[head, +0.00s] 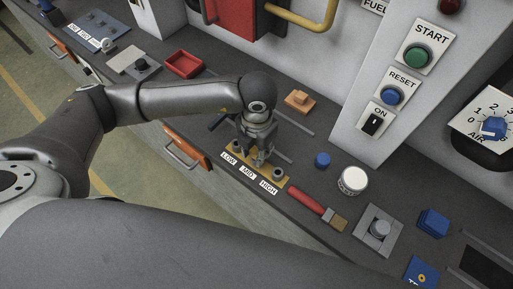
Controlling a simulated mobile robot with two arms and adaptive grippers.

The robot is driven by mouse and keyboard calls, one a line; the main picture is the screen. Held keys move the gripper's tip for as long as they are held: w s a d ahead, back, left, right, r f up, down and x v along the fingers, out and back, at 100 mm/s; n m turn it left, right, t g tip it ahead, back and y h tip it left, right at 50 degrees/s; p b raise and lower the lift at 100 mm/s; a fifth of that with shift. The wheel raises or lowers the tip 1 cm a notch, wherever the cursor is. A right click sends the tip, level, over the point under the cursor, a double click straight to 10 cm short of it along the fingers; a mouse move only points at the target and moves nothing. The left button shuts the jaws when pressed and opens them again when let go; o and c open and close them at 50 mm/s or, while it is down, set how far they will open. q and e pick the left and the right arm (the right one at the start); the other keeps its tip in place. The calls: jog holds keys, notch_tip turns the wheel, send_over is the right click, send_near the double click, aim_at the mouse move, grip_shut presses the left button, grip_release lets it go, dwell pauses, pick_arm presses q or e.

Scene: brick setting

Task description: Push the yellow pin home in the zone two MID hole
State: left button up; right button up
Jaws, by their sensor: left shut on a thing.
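A yellow-brown hole plate (284,183) lies on the dark bench, with the labels LOW, MID (247,170) and HIGH along its front edge. My left gripper (260,160) points down over the middle of this plate, by the MID label, with its fingers close together. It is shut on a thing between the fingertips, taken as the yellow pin. The pin itself is hidden by the fingers, so its depth in the hole cannot be told. My right gripper is not in view.
Right of the plate are a red-handled brush (309,200), a blue cap (322,159) and a white jar (353,181). An orange-brown block (299,101) lies behind the gripper. A red tray (183,64) stands further left. A control panel (400,60) rises at the back.

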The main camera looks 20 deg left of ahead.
aim_at(256, 149)
pick_arm(q)
jog(key=shift+f, duration=0.35)
jog(key=o, duration=1.6)
jog(key=shift+r, duration=0.1)
jog(key=shift+r+p, duration=1.35)
jog(key=shift+r, duration=1.7)
